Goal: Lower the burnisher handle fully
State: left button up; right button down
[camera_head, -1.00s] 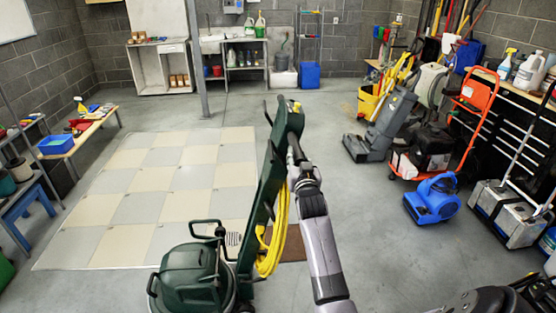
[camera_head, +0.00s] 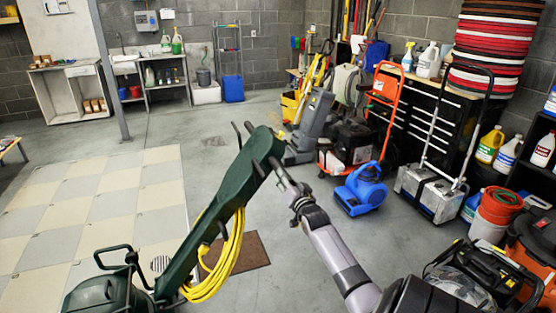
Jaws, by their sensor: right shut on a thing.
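The green burnisher stands in the lower left, with its rounded body (camera_head: 105,295) at the bottom edge, partly cut off. Its long green handle (camera_head: 225,195) slants from the body up and to the right. Black grips stick out at its top end. A yellow cord (camera_head: 222,265) hangs coiled along the handle. My right gripper (camera_head: 279,172) is shut on a grip at the handle's top end, and its arm comes in from the lower right. The fingertips are small and partly hidden there. My left gripper is out of view.
A brown mat (camera_head: 240,252) lies behind the handle. A checkered tile floor (camera_head: 100,205) spreads left. A blue blower (camera_head: 361,190), an orange hand truck (camera_head: 385,95) and a grey carpet machine (camera_head: 312,120) stand to the right. Grey floor between is open.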

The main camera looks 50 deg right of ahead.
notch_tip(320, 180, down, 2)
jog(key=shift+s+f, duration=0.1)
jog(key=shift+f, duration=0.1)
jog(key=shift+a+r, duration=0.1)
jog(key=shift+r, duration=0.2)
jog(key=shift+g, duration=0.3)
jog(key=c, duration=1.7)
grip_release()
jog(key=shift+d+r, duration=0.15)
jog(key=shift+d, duration=0.1)
jog(key=shift+o, duration=1.2)
jog(key=shift+s+d, duration=0.25)
jog(key=shift+d, duration=0.2)
jog(key=shift+o, duration=1.1)
jog(key=shift+d, duration=0.1)
jog(key=shift+a+r, duration=0.2)
jog(key=shift+a, duration=0.1)
jog(key=shift+w, duration=0.1)
